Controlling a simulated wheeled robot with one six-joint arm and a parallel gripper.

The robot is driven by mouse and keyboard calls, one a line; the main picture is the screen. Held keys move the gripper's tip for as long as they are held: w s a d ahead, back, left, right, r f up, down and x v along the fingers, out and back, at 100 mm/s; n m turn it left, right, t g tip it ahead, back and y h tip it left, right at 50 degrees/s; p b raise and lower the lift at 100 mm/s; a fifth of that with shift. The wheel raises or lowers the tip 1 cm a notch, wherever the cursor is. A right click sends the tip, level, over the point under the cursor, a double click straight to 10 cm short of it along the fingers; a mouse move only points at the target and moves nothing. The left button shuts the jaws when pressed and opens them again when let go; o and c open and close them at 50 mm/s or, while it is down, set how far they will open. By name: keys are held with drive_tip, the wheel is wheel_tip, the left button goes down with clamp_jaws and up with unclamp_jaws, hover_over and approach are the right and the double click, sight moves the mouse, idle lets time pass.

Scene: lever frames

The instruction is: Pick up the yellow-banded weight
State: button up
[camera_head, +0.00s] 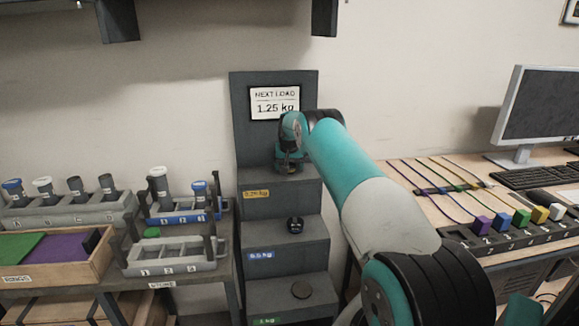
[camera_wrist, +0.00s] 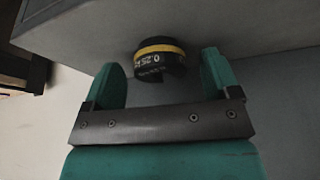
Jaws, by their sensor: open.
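The yellow-banded weight (camera_wrist: 160,57) shows in the wrist view as a dark, round piece with a yellow band and "0.25" lettering. It sits between and slightly beyond the two teal fingertips of my gripper (camera_wrist: 159,66). The fingers are open, with a gap on either side of the weight. In the head view my gripper (camera_head: 289,163) is over the top step of the grey stepped stand (camera_head: 262,212), which has a yellow label (camera_head: 256,195). There my gripper and arm hide the weight, or most of it.
A sign (camera_head: 274,102) reads "NEXT LOAD 1.25 kg". Racks (camera_head: 172,258) stand left; a desk with a monitor (camera_head: 540,105) and coloured blocks stands right.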

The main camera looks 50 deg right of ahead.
drive_tip(key=c, duration=1.1)
drive_tip(key=shift+c, duration=0.2)
